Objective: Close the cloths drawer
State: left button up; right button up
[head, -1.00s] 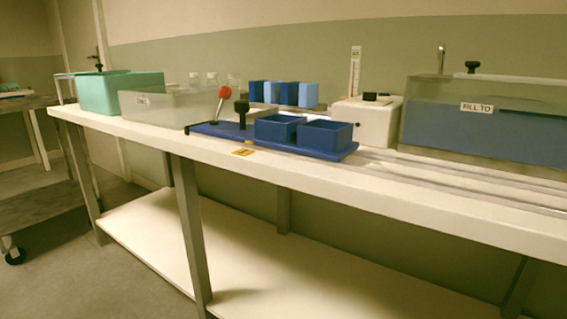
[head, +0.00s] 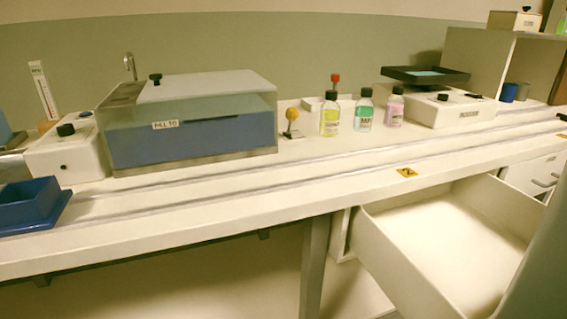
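An open white drawer (head: 400,262) sticks out from under the bench at the lower right of the head view. Its inside looks empty, and its front right part is hidden behind a grey-green shape at the right edge. No label on it can be read. Another drawer front (head: 535,174) with handles shows behind it at the right and looks shut. Neither of my grippers is in view.
The white bench (head: 250,203) runs across the view. It carries a lidded bath (head: 190,140) labelled FILL TO, several bottles, including a yellow one (head: 329,121), a scale-like box (head: 435,108) with a black tray, and a blue bin (head: 28,203) at left.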

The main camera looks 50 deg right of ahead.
aim_at(454, 249)
jog(key=z, duration=3.35)
